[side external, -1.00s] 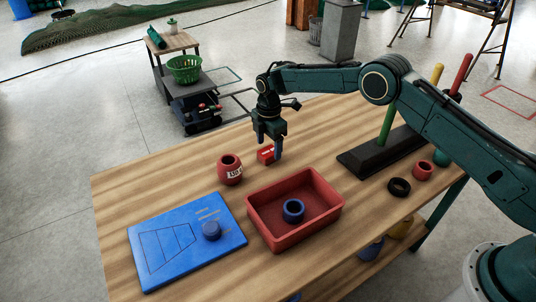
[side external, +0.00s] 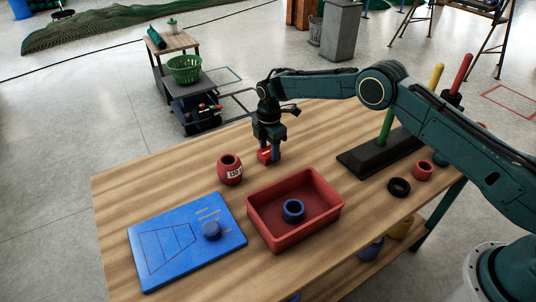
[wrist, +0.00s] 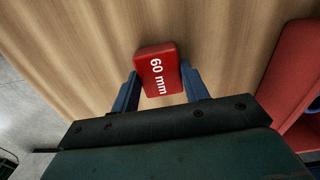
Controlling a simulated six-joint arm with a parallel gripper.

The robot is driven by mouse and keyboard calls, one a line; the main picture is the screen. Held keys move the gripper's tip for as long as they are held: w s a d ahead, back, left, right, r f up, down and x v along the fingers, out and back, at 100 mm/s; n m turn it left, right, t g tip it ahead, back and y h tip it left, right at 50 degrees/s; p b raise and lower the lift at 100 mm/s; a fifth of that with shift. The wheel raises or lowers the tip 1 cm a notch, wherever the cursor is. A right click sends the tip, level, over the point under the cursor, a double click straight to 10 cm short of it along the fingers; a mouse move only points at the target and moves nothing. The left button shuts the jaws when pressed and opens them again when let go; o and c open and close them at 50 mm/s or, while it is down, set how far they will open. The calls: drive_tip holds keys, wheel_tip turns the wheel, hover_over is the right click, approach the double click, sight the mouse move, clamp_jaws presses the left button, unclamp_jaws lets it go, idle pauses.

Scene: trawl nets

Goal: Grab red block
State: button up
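The red block (side external: 265,155), marked "60 mm" in the wrist view (wrist: 159,72), sits near the far edge of the wooden table. My gripper (side external: 268,154) is down at the block and points downward. In the wrist view its two blue fingers (wrist: 160,82) stand one on each side of the block, very close to its sides. I cannot tell whether they touch it or a thin gap is left. In the side view the fingers partly hide the block.
A red pot (side external: 229,170) stands just left of the block. A red tray (side external: 325,222) with a blue ring (side external: 293,210) is nearer the camera. A blue board (side external: 165,245) lies at left. A black peg base (side external: 362,160) with upright pegs stands at right.

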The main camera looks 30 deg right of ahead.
sight(269, 151)
drive_tip(key=shift+r, duration=0.15)
wheel_tip(269, 151, up, 20)
idle(0.9)
drive_tip(key=shift+d, duration=0.1)
idle(0.5)
